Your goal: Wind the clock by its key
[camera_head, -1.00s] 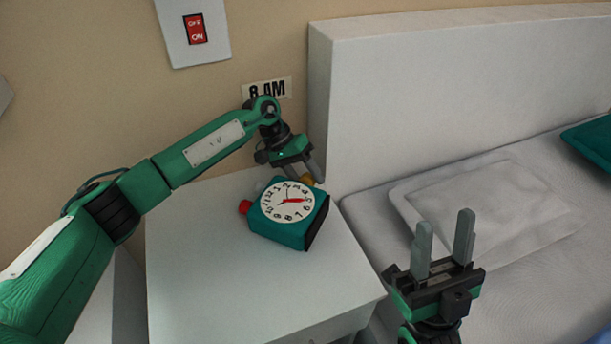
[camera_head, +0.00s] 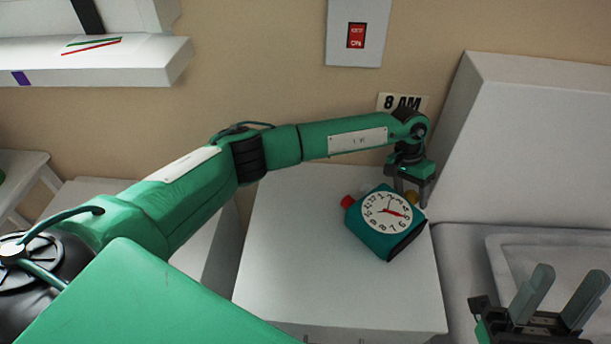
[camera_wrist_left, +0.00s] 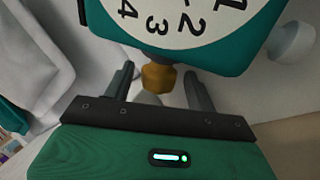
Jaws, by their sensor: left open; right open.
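The teal clock (camera_head: 386,224) with a round white face and red hand rests on the white bedside table, its face tilted upward. A gold key (camera_wrist_left: 158,78) sticks out of its side near the numeral 3; it also shows in the head view (camera_head: 411,197). My left gripper (camera_head: 412,196) is open at that side, its two fingers on either side of the key, with visible gaps in the left wrist view. A red knob (camera_head: 347,201) is on the clock's left side. My right gripper (camera_head: 568,290) is open and empty, fingers up, at the lower right.
The white bedside table (camera_head: 300,270) is clear in front of the clock. An "8 AM" label (camera_head: 402,103) and a red switch (camera_head: 356,36) are on the wall. The white headboard (camera_head: 540,140) and bed stand right. A shelf (camera_head: 90,60) is upper left.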

